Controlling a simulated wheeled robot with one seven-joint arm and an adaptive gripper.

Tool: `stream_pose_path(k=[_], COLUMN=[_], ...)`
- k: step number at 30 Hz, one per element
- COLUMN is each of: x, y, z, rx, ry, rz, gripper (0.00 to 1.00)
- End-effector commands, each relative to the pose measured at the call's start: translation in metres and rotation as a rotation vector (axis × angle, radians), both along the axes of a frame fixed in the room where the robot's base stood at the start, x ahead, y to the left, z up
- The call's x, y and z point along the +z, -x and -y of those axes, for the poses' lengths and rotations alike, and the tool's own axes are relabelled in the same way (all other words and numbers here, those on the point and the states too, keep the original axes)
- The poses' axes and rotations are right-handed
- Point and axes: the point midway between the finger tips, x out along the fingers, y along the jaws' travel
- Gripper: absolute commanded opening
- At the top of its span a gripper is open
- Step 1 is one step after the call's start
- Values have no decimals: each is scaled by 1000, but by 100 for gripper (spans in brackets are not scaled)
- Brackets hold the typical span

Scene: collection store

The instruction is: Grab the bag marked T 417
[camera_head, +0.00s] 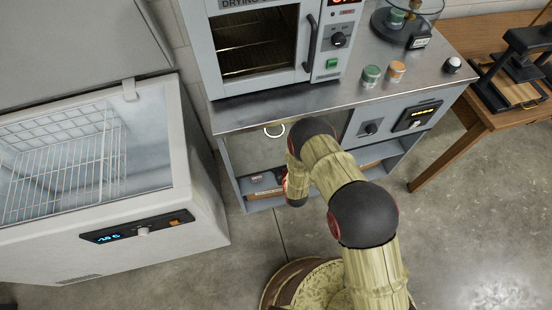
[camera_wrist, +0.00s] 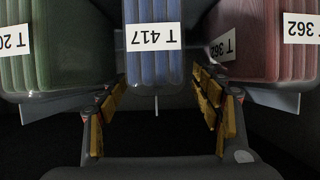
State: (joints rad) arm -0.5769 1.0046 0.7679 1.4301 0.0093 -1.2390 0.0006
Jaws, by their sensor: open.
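The bag marked T 417 (camera_wrist: 154,65) is blue and ribbed, with a white label that reads upside down in the middle of the wrist view. My gripper (camera_wrist: 160,86) is open, its yellow-padded fingers left and right of the blue bag's near end. I cannot tell how far the bag reaches between them. The fingers do not visibly touch it. In the head view the gripper is hidden behind my arm and under the counter.
A green bag (camera_wrist: 65,45) stands close left and a red bag marked T 362 (camera_wrist: 262,45) close right. The head view shows a counter (camera_head: 300,106) with a drying oven (camera_head: 255,45), an open chest freezer (camera_head: 190,200) at left, and a wooden table (camera_head: 470,108) at right.

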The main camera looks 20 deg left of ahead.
Motion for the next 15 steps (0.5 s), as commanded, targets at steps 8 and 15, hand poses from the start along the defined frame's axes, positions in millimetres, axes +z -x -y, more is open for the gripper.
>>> stream_pose_path(k=[8,15], x=[-9,-8], y=[-17,-17], z=[-11,-11], rx=[0,0], ry=[-1,0], rz=[1,0], gripper=[65,58])
